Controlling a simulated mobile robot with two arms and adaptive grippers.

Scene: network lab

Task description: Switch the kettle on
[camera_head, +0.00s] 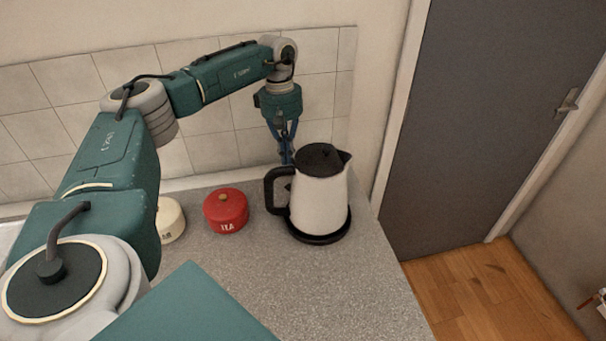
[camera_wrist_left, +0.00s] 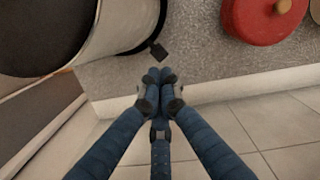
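The kettle (camera_head: 319,205) stands upright on its black base at the counter's right end. It has a white body, a black lid and a black handle on its left. In the left wrist view, part of its pale body (camera_wrist_left: 118,25) fills the upper left. A small black tab (camera_wrist_left: 158,51) juts from low on that side and looks like a switch. My left gripper (camera_head: 287,158) points down behind the kettle, on the wall side. Its fingertips (camera_wrist_left: 160,75) are together and empty, close to the tab; contact cannot be told. My right gripper is not in view.
A red lidded pot (camera_head: 226,211) stands left of the kettle and also shows in the wrist view (camera_wrist_left: 268,18). A cream pot (camera_head: 170,220) is further left, partly behind my arm. The tiled wall (camera_head: 225,145) is close behind. The front counter (camera_head: 330,290) is clear.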

